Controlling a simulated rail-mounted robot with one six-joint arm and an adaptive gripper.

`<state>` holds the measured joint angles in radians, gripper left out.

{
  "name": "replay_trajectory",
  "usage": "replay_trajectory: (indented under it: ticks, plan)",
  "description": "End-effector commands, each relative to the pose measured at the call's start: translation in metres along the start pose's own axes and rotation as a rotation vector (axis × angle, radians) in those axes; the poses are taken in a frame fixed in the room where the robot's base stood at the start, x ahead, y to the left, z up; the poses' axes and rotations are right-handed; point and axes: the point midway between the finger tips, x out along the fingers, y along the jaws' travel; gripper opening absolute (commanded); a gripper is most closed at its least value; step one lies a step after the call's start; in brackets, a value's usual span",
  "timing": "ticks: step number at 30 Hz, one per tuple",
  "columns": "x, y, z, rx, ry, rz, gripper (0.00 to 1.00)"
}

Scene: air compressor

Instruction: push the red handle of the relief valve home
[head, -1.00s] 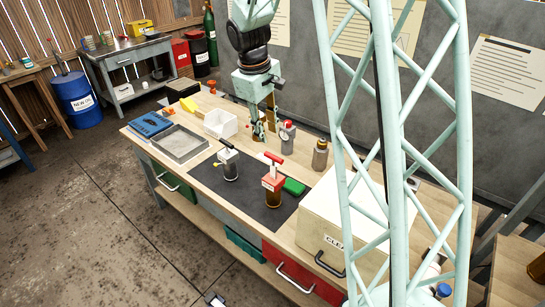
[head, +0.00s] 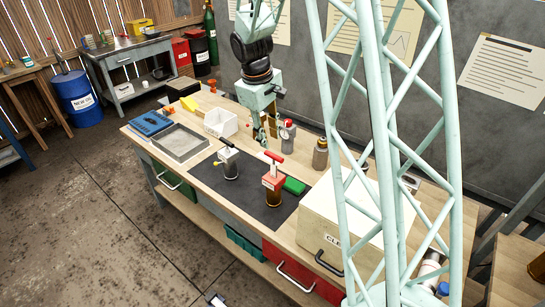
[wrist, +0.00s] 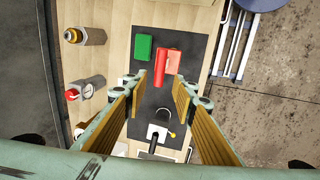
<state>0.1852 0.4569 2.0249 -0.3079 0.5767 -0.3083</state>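The relief valve (head: 273,186) stands upright on the dark mat, with a red body over a brownish lower part. Its red handle (head: 275,158) sticks out at the top. In the wrist view the red handle (wrist: 160,70) lies just ahead of the fingertips, beside the pale red valve top (wrist: 174,62). My gripper (head: 267,139) is above the bench behind the valve. Whether the handle is fully in cannot be told.
A grey valve with a black lever (head: 229,164) stands left of the relief valve. A green block (head: 293,186) lies beside it on the mat (head: 250,200). A red-topped gauge fitting (head: 288,135) and a dark bottle (head: 320,154) stand behind. A large box (head: 345,215) is right.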

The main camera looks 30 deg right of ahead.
Motion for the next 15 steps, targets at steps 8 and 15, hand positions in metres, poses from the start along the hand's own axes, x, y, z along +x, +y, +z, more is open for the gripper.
replay_trajectory:
  ticks: [8,15]
  plan:
    - [0.035,0.000,0.000,0.000,-0.001,-0.001,0.25]
    - [0.063,-0.001,0.000,-0.001,-0.001,-0.002,0.25]
